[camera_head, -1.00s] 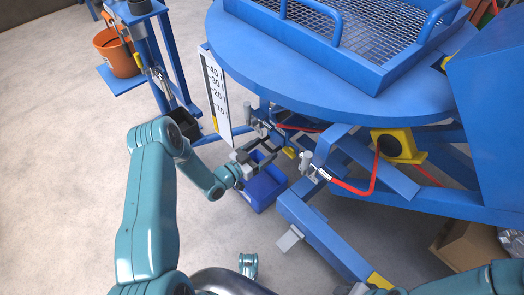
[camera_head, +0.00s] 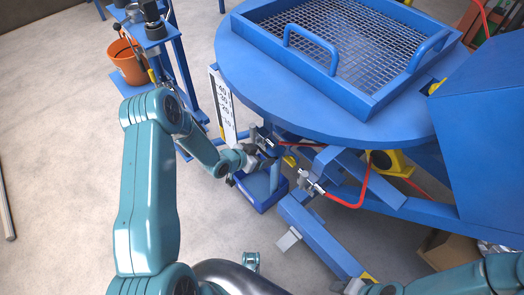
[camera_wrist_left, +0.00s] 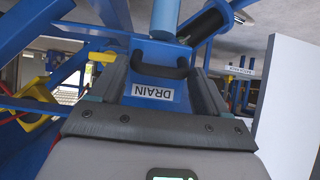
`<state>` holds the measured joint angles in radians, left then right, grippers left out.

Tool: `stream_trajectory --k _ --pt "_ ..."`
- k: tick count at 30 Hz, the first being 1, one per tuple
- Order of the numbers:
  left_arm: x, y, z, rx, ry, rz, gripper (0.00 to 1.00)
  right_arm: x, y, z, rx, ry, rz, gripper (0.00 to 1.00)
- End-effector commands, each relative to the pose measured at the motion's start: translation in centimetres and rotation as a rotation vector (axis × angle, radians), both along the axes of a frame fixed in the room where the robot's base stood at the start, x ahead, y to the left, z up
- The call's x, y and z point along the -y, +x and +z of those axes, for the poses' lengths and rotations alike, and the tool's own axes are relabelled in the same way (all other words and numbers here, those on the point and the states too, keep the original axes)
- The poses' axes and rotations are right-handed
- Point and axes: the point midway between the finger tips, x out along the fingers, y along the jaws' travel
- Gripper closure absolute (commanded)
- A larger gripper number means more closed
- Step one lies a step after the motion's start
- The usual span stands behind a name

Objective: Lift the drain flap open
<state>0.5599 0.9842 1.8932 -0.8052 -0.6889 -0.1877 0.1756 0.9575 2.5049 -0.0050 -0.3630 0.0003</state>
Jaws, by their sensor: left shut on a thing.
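In the left wrist view, the drain flap is a blue plate (camera_wrist_left: 127,98) with a white DRAIN label and a black bar handle (camera_wrist_left: 158,70). My left gripper (camera_wrist_left: 157,58) is shut on this handle. In the head view, my left gripper (camera_head: 254,155) is below the rim of the round blue table, over a blue bin (camera_head: 262,204). A light blue column (camera_head: 274,177), apparently liquid, stands over the bin and also shows in the left wrist view (camera_wrist_left: 165,18). In the head view the flap is hidden.
The round blue table (camera_head: 262,98) carries a mesh tray (camera_head: 345,45) above my left gripper. A white level scale (camera_head: 222,106) hangs beside it. Red hoses (camera_head: 363,190) and blue frame beams (camera_head: 312,232) are to the right.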

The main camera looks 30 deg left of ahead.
Motion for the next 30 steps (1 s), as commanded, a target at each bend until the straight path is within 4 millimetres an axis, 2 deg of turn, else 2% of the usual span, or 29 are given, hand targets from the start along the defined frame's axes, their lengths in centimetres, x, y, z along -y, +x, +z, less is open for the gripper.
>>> stream_trajectory --k 1,3,12,30 --pt "0.4 -0.1 0.9 -0.040 0.010 -0.008 0.79 0.0 0.0 1.1 0.000 0.000 0.000 0.54" --pt "0.4 -0.1 1.3 -0.093 0.029 -0.008 0.79 0.0 0.0 1.6 0.000 0.000 0.000 0.54" --pt "0.5 0.0 2.3 -0.261 0.087 -0.008 0.79 0.0 0.0 3.3 0.000 0.000 -0.001 0.54" --pt "0.6 0.0 2.6 -0.344 0.113 -0.007 0.79 0.0 0.0 3.9 0.000 0.000 -0.001 0.54"
